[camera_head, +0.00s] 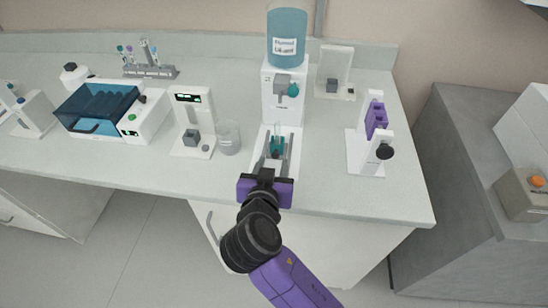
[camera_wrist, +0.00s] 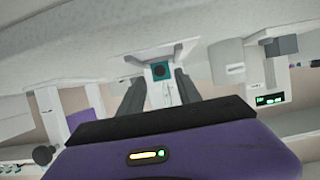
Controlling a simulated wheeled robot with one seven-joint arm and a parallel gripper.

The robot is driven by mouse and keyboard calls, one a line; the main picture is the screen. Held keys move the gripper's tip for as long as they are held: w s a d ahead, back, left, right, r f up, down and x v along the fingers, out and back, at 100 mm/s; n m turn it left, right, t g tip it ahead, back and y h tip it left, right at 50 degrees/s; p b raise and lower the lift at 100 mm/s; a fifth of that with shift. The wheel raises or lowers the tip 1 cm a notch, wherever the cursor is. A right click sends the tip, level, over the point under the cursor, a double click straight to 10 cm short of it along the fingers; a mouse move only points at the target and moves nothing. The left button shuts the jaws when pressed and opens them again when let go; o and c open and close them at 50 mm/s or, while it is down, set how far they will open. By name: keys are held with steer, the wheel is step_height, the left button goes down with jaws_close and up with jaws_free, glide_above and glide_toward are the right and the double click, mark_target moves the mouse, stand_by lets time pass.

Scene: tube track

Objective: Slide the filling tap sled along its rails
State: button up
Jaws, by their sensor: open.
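The filling station (camera_head: 283,98) is a white column with a teal liquid tank (camera_head: 287,38) on top and a teal-knobbed tap (camera_head: 292,89) on its front. A small teal piece, seemingly the sled (camera_head: 277,147), sits on the white base (camera_head: 263,133) below the tap. In the wrist view the sled (camera_wrist: 161,71) is a teal square with a dark round centre. My gripper (camera_head: 276,142) is open, with one finger on each side of the sled. It also shows in the wrist view (camera_wrist: 158,84). Finger contact and the rails cannot be made out.
A purple-topped stand (camera_head: 374,130) with a dark knob is to the right. Another white device (camera_head: 333,75) stands behind. The counter front (camera_head: 345,198) is clear.

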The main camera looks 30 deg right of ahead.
mark_target(275, 156)
steer(key=shift+x, duration=1.65)
jaws_close()
